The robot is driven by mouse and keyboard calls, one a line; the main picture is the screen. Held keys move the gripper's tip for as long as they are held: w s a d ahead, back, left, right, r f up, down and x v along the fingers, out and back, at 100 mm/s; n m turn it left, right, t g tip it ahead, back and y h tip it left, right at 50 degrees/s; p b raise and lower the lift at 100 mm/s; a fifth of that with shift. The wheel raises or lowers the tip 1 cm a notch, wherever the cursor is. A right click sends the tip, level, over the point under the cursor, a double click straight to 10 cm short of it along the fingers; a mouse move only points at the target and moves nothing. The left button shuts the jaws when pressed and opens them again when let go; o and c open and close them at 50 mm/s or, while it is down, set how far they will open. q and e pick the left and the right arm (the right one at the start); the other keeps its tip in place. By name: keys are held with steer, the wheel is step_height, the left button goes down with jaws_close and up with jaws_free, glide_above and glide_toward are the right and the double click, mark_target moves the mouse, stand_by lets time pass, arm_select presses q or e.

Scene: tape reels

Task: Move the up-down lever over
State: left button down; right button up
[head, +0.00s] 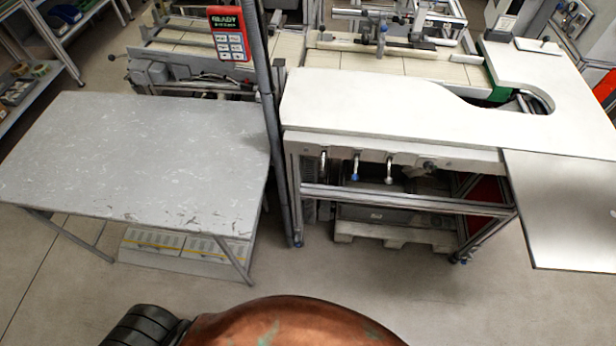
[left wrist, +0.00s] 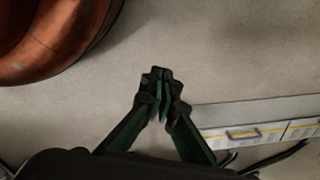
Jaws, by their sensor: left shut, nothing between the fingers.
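Several small levers hang in a row under the front edge of the white table in the head view: a left one (head: 323,160), one with a blue tip (head: 355,168) and another (head: 389,170). A darker knob-like fitting (head: 428,165) sits to their right. I cannot tell which of them is the up-down lever. My left gripper (left wrist: 160,95) shows only in the left wrist view, shut and empty above the bare floor, with no lever near it there. My right gripper is in neither view.
The white table (head: 400,112) has a curved cutout and a side panel (head: 565,205) at right. A grey table (head: 130,150) stands at left, with a dark post (head: 268,120) between them. Low boxes (left wrist: 245,133) lie below the grey table. The floor in front is clear.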

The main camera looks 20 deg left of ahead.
arm_select(q)
steer(key=w+r+b, duration=0.4)
steer(key=w+r, duration=0.2)
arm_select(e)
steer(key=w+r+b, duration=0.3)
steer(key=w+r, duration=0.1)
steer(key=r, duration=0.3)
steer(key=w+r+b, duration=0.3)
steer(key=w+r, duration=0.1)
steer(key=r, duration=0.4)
arm_select(q)
steer(key=n+t+h+b, duration=0.1)
steer(key=n+t+h, duration=0.7)
steer(key=t+h, duration=1.15)
glide_toward(323, 166)
steer(key=shift+m+g+h, duration=0.3)
steer(key=shift+g+h, duration=0.35)
steer(key=b+x, duration=0.1)
steer(key=x, duration=0.3)
steer(key=shift+a+r, duration=0.1)
steer(key=shift+r, duration=0.1)
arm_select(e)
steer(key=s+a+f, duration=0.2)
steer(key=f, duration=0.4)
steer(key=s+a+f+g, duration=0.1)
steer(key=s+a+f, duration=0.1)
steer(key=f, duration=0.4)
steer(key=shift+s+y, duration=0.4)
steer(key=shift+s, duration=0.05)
